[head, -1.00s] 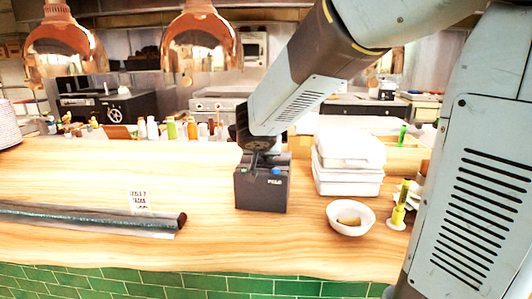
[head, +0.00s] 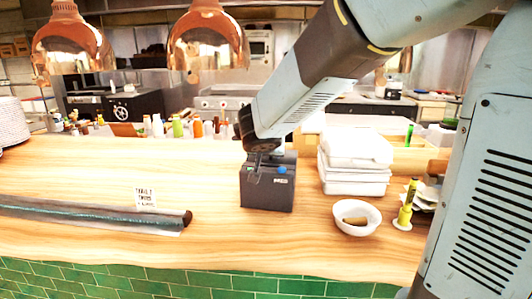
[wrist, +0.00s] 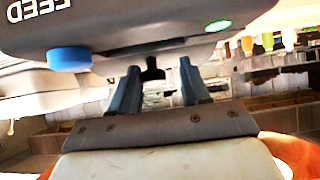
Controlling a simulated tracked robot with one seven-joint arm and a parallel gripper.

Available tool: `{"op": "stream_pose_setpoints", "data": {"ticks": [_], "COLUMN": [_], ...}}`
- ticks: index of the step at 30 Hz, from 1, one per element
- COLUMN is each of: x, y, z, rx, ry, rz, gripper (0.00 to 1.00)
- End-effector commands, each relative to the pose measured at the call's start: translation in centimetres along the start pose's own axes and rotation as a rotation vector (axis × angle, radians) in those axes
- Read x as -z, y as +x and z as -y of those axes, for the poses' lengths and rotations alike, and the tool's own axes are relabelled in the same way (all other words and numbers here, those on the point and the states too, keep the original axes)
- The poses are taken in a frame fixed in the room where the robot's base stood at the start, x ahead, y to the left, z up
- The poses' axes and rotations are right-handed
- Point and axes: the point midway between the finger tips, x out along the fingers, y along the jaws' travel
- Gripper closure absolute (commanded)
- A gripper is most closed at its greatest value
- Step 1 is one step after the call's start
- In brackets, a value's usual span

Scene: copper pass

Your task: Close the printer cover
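The printer (head: 267,194) is a dark grey box on the wooden counter, with a blue button on its front right. In the wrist view its body (wrist: 150,22) fills the top, with the blue button, a green light and the lettering "FEED". My gripper (head: 256,172) is at the printer's upper front left in the head view, partly covering its top. In the wrist view my gripper (wrist: 158,86) has its two fingers apart with nothing held between them, close to the printer. I cannot tell from these views how far the cover is open or whether a finger touches it.
White stacked containers (head: 355,165) stand right of the printer, with a white bowl (head: 354,218) in front of them. A dark roll (head: 90,214) and a small sign (head: 145,197) lie to the left. Copper lamps (head: 206,38) hang above. The counter in front of the printer is clear.

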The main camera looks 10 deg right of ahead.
Motion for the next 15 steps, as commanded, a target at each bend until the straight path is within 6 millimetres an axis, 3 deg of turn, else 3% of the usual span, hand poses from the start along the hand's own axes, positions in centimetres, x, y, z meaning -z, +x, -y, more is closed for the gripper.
{"op": "stream_pose_setpoints", "data": {"ticks": [1,15], "x": [-1.41,-1.28], "y": [0.52,0.4], "z": [-0.52,-0.8], "rx": [-0.008,-0.015], "ry": [0.002,0.006], "rz": [0.029,0.027], "gripper": [0.47,0.47]}}
